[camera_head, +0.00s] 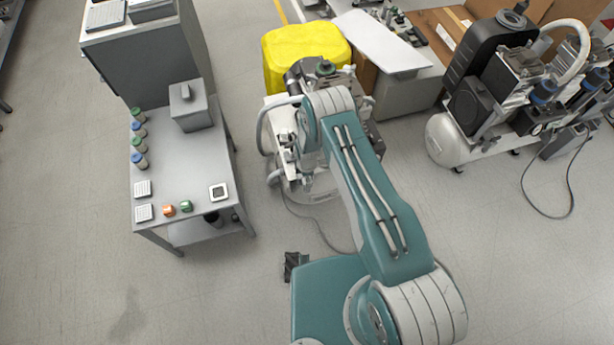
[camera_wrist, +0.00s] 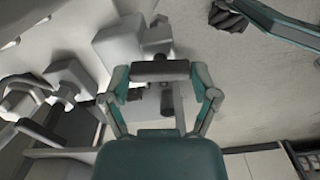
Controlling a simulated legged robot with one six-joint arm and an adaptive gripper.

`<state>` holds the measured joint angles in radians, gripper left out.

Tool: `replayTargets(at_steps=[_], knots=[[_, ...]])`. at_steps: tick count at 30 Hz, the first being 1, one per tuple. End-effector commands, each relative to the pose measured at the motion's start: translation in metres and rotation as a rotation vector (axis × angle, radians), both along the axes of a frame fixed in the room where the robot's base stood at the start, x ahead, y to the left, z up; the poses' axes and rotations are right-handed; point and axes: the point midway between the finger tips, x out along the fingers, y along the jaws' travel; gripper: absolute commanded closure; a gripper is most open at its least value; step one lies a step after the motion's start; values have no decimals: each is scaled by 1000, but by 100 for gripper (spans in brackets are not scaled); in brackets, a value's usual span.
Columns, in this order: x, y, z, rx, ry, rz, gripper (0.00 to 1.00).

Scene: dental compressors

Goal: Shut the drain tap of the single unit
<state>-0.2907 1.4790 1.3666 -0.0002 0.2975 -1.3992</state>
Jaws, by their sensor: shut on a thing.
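The single unit (camera_head: 276,112) is a compressor with a pale tank and dark motor parts, in front of a yellow bin. My arm covers much of it in the head view. In the wrist view my gripper (camera_wrist: 162,72) has its two fingers at either end of a dark crosswise bar (camera_wrist: 160,71) and is shut on it. The bar looks like the handle of the drain tap, with a dark stem (camera_wrist: 167,100) below it in the picture. The tap's valve body and exact angle are unclear. In the head view the gripper is too small and hidden to make out.
A grey table (camera_head: 190,160) with bottles, small boxes and buttons stands at the left. The yellow bin (camera_head: 300,48) is behind the unit. A larger compressor (camera_head: 490,90) stands at the right. A cable runs along the floor, and open floor lies left and right.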

Motion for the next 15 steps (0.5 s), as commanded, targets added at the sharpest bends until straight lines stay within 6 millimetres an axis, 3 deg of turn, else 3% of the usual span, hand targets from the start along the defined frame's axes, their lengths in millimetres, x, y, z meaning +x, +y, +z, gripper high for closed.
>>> replayTargets(at_steps=[15], knots=[[1,0,0,2,-5,-477,71]])
